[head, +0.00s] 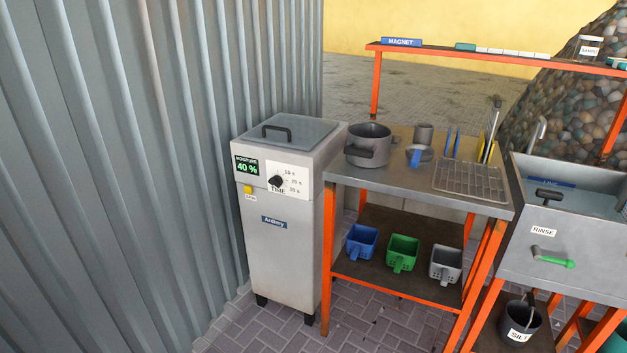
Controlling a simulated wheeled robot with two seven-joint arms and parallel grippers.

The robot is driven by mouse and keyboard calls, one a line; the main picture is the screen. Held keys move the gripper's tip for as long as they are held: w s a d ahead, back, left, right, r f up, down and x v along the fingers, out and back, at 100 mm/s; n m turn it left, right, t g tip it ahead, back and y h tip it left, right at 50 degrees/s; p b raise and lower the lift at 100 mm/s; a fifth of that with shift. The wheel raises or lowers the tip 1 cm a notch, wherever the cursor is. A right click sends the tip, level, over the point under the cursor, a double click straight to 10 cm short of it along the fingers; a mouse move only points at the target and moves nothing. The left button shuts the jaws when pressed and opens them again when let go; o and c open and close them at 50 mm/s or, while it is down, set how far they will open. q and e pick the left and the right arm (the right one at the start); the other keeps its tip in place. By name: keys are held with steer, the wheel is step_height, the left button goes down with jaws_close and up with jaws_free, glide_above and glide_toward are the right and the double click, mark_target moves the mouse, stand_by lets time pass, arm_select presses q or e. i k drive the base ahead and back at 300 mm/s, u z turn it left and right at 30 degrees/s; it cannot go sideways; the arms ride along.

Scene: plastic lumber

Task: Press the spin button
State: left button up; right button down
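Above the button a dark display (246,167) reads "MOISTURE 40 %" in green. To its right is a black TIME knob (275,181) on a white dial plate. The dryer's lid (301,130) with its black handle is closed. Neither of my grippers shows in the head view.
A corrugated metal wall (130,180) runs close along the dryer's left side. An orange-framed bench (400,183) with a pot (370,151) and a rack stands at its right. A sink unit (560,240) is farther right. Paved floor (380,325) lies in front.

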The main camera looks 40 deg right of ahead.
mark_target(248, 189)
steer(key=z, duration=0.35)
steer(key=i, duration=1.35)
steer(key=u, duration=0.65)
